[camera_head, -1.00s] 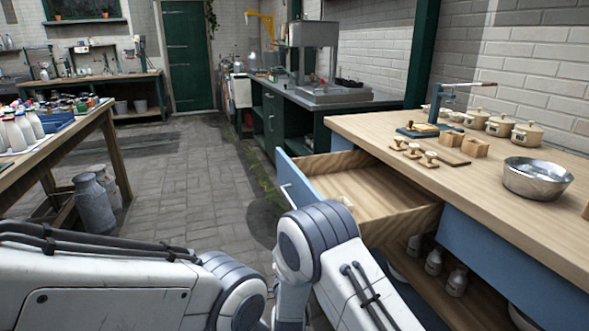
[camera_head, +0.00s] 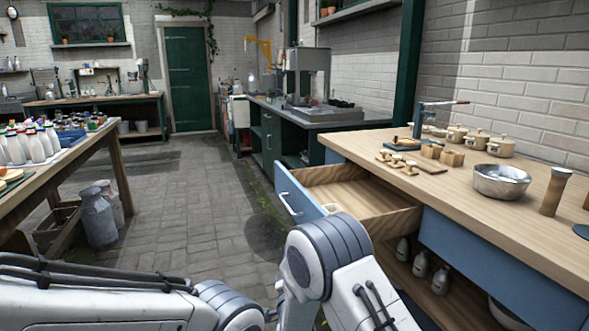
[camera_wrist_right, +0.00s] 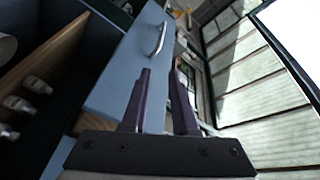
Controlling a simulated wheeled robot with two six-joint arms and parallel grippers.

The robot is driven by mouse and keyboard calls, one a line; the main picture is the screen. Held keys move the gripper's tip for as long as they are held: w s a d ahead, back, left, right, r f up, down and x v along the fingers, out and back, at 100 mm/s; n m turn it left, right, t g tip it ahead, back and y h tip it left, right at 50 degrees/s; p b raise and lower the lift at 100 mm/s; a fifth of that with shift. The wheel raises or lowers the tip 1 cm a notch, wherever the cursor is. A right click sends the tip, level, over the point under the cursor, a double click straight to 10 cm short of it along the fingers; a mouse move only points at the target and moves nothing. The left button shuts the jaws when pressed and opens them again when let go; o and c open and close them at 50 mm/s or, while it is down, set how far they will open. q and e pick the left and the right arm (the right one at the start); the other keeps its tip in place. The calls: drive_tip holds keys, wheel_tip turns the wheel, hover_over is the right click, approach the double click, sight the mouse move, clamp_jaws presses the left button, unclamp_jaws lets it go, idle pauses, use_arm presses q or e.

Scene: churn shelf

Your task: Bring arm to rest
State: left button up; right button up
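My right gripper (camera_wrist_right: 160,72) shows in the right wrist view. Its two dark fingers are apart with nothing between them. The blue drawer front (camera_wrist_right: 125,65) with its metal handle (camera_wrist_right: 161,38) lies beyond the fingers, and I see no contact. In the head view my right arm (camera_head: 335,260) is bent at the bottom centre, in front of the open drawer (camera_head: 345,190). The right gripper is hidden there. My left arm (camera_head: 90,300) lies across the bottom left, and its gripper is out of view.
The wooden bench (camera_head: 460,195) on the right carries a metal bowl (camera_head: 502,182), several lidded pots and a wooden cylinder (camera_head: 554,190). Bottles (camera_head: 420,265) stand below. A table (camera_head: 75,155) and milk cans (camera_head: 97,215) are at left. The floor (camera_head: 200,210) between is clear.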

drive_tip(key=s+d+f+n+g, duration=0.1)
drive_tip(key=s+d+n+g, duration=0.55)
drive_tip(key=d+g, duration=0.3)
drive_tip(key=s+d+f+n+g, duration=0.1)
drive_tip(key=s+d+n+g, duration=0.3)
drive_tip(key=s, duration=0.6)
drive_tip(key=s+d+g, duration=0.3)
drive_tip(key=s+d, duration=0.3)
drive_tip(key=s, duration=0.5)
drive_tip(key=s+a+r+n+g, duration=0.1)
drive_tip(key=s+a+r+n, duration=0.25)
drive_tip(key=s+a, duration=0.35)
drive_tip(key=s+a+r+n+g, duration=0.2)
drive_tip(key=s+a+r+n, duration=0.15)
drive_tip(key=s+a, duration=0.4)
wheel_tip(320, 180, up, 26)
drive_tip(key=p, duration=2.6)
drive_tip(key=shift+w+d+f+n+y+p, duration=0.2)
drive_tip(key=shift+d+n+y+p, duration=0.1)
drive_tip(key=shift+n+p, duration=0.1)
